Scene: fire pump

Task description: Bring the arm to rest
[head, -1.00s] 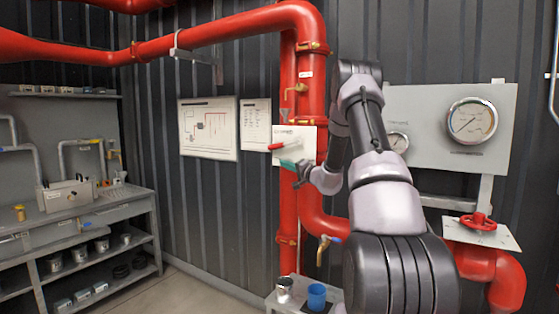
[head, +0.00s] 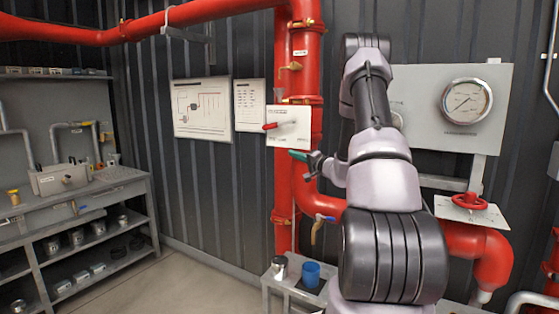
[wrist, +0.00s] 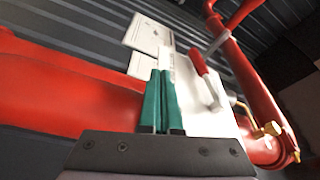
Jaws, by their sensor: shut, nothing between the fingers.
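My arm rises through the middle of the head view, bent at the elbow. My gripper (head: 298,155) is at its end, with green fingertips pointing left. It is just below a white plate (head: 289,138) with a red-handled lever (head: 270,126) on the red standpipe. The wrist view shows the two green fingers (wrist: 162,100) together, with nothing visible held between them. The lever's red handle (wrist: 198,62) stands behind and to the right of them. The fingers appear apart from it.
A metal cup (head: 279,268) and blue cup (head: 311,274) stand on a small stand below my gripper. A brass tap (head: 317,230), gauge panel (head: 415,82) and red handwheel (head: 469,201) are nearby. A workbench (head: 85,196) stands left. Floor between is clear.

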